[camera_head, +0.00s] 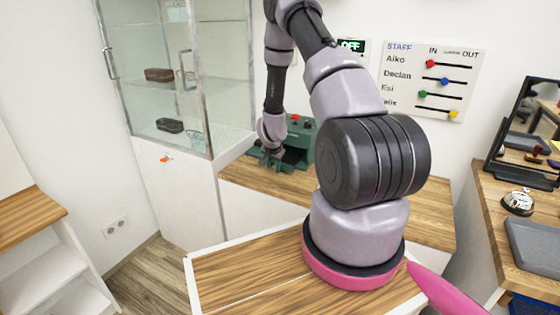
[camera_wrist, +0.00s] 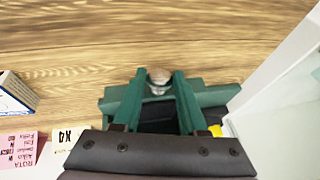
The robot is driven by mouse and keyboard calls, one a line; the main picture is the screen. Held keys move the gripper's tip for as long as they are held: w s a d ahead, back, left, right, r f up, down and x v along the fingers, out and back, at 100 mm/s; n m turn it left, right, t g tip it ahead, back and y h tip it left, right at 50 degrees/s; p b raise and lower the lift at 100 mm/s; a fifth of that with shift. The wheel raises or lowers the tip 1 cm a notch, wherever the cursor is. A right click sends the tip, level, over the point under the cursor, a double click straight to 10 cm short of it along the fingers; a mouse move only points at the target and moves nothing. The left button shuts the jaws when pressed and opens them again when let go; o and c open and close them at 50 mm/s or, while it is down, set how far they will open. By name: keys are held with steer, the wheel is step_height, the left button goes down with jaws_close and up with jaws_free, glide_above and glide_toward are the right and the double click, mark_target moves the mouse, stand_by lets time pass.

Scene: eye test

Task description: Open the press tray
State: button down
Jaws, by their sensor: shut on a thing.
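The press (camera_head: 299,143) is a dark green machine with a red button on top, on the wooden counter beside the glass cabinet. My gripper (camera_head: 270,160) is at its left front side, pointing down. In the wrist view a green part of the press (camera_wrist: 215,96) with a dark middle lies below my fingers. My gripper (camera_wrist: 158,86) has its two green fingers closed in on a small round metallic knob (camera_wrist: 158,74), which shows between the fingertips. The tray's edges are partly hidden by my fingers and palm, and I cannot tell how far out it is.
The glass cabinet (camera_head: 180,75) stands close on the left of the press. A staff board (camera_head: 432,80) hangs behind. In the wrist view a small box (camera_wrist: 14,95) and a pink rota card (camera_wrist: 20,149) lie at left. Bare counter (camera_wrist: 60,50) shows beyond the knob.

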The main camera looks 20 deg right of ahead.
steer(key=shift+s+a, duration=0.75)
steer(key=shift+a, duration=0.2)
steer(key=shift+c, duration=2.2)
jaws_free()
steer(key=shift+r, duration=0.15)
steer(key=v, duration=1)
steer(key=shift+r, duration=0.25)
steer(key=shift+s, duration=0.1)
